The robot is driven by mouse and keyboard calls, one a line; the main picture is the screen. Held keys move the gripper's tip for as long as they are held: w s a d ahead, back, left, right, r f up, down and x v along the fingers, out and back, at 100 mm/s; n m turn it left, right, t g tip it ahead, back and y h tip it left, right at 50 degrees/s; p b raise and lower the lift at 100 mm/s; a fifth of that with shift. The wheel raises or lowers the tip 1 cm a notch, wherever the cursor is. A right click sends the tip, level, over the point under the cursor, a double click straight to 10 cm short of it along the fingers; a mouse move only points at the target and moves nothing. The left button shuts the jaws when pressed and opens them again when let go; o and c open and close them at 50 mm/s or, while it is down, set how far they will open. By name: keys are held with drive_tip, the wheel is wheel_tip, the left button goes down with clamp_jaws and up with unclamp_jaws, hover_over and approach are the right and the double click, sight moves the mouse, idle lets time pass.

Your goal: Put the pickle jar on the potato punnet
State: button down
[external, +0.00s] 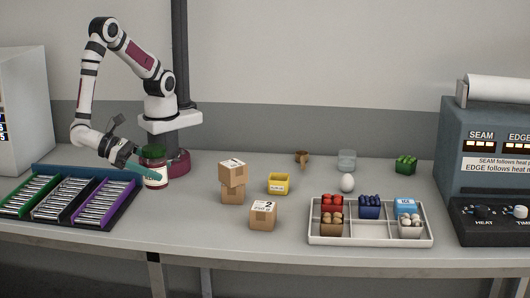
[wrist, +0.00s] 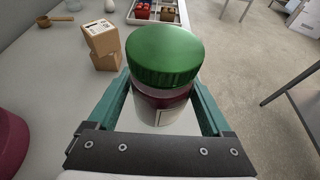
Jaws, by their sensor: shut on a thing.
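In the wrist view the jar (wrist: 163,75) fills the middle, with a green finger on each side of my gripper (wrist: 160,115). I cannot tell whether its bottom touches the table. The potato punnet (external: 332,219), seemingly the one with brown lumps, sits in the front left of the white divided tray (external: 370,239), far to the right of my gripper.
Beside it in the tray are a red-filled punnet (external: 332,201), a dark blue one (external: 369,207), a blue box (external: 405,206) and a white-filled punnet (external: 410,226). Stacked cartons (external: 232,181), another carton (external: 263,216), a yellow tub (external: 278,184) and an egg (external: 347,183) stand between.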

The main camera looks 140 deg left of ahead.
drive_tip(key=w+a+r+m, duration=0.15)
drive_tip(key=w+a, duration=0.25)
drive_tip(key=w, duration=1.2)
drive_tip(key=w+a+r+m+t+h, duration=0.1)
drive_tip(key=w+a+r, duration=0.2)
drive_tip(key=w+a, duration=0.4)
drive_tip(key=w+a+r+t+h, duration=0.1)
drive_tip(key=w+a+r, duration=0.1)
drive_tip(key=w+a, duration=0.45)
hover_over(333, 217)
wheel_tip(333, 217, down, 7)
drive_tip(key=shift+r, duration=0.15)
wheel_tip(333, 217, down, 4)
drive_tip(key=shift+h, duration=0.3)
unclamp_jaws()
